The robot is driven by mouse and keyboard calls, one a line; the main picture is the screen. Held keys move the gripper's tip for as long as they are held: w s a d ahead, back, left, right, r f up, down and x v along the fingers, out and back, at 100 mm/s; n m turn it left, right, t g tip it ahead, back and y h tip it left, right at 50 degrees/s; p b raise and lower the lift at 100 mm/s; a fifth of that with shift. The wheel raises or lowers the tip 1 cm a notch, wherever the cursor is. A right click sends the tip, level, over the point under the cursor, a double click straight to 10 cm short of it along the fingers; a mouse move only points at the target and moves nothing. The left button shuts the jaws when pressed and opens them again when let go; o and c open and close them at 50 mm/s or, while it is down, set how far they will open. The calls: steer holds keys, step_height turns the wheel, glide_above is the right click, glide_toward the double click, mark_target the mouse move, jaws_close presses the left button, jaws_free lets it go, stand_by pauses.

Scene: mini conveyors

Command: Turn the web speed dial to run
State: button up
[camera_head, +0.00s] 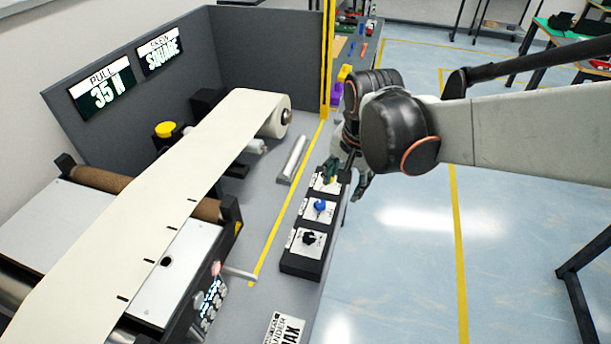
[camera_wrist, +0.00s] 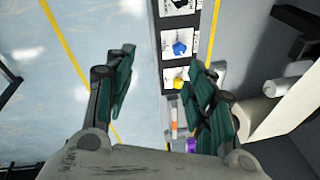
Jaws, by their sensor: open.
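A black control box (camera_head: 287,266) at the edge of the grey bench carries three dials on white plates. The black dial (camera_head: 310,238) is nearest, the blue dial (camera_head: 320,207) is in the middle, and the yellow dial (camera_wrist: 179,83) is farthest. The plate labels are too small to read, so I cannot tell which is web speed. My gripper (camera_head: 347,181) is above the box's far end, beside the yellow dial. In the wrist view my gripper (camera_wrist: 164,62) is open and empty, with the blue dial (camera_wrist: 180,48) and yellow dial showing near its right finger.
A cream web (camera_head: 150,200) runs over rollers to a roll (camera_head: 265,110) left of the box.

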steer(key=w+a+f+m+p, duration=0.1)
steer(key=w+a+m, duration=0.1)
steer(key=w, duration=0.1)
steer(key=m+g, duration=0.2)
steer(key=g, duration=0.1)
glide_above(310, 235)
step_height(310, 235, down, 6)
steer(key=f, duration=0.1)
step_height(310, 235, down, 12)
steer(key=b, duration=0.9)
steer(key=shift+f, duration=0.1)
steer(key=shift+c, duration=0.6)
steer(key=c, duration=0.9)
